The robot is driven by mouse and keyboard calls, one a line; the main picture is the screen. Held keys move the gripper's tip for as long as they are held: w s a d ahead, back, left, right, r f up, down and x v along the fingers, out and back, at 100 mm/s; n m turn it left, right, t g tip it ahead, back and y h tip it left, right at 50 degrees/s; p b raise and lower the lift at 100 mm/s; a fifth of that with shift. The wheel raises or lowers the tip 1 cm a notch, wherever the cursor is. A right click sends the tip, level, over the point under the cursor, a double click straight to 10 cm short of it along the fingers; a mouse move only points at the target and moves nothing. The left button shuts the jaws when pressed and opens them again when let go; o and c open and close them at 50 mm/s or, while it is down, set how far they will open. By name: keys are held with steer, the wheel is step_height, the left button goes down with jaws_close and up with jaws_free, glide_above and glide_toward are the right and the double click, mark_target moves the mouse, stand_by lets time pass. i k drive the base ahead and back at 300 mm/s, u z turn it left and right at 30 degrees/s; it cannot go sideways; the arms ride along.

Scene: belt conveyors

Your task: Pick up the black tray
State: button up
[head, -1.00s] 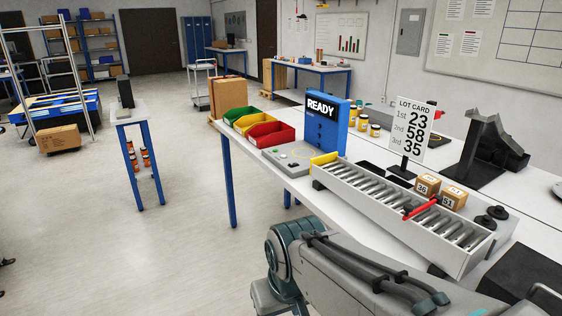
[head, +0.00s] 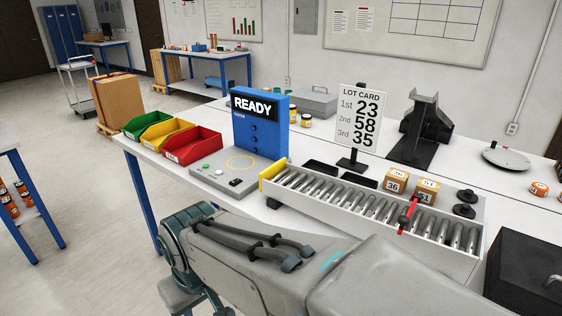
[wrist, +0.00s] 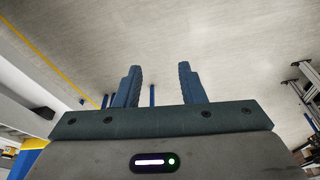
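Two flat black tray-like pieces lie on the white table behind the roller conveyor in the head view, one left (head: 320,168) and one right (head: 359,181) near the lot card stand. They are small and partly hidden by the conveyor, so I cannot tell which is the black tray. My gripper (wrist: 159,72) shows in the wrist view with its two blue fingers apart and nothing between them. It points over bare floor, away from the pieces.
A blue READY unit (head: 260,125), lot card (head: 360,118) and coloured bins (head: 190,146) stand on the table (head: 145,158). A black box (head: 525,275) is at lower right.

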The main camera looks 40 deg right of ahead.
mark_target(322, 167)
steer(key=z, duration=0.7)
steer(key=i, duration=0.75)
steer(key=z, duration=0.85)
steer(key=i, duration=0.5)
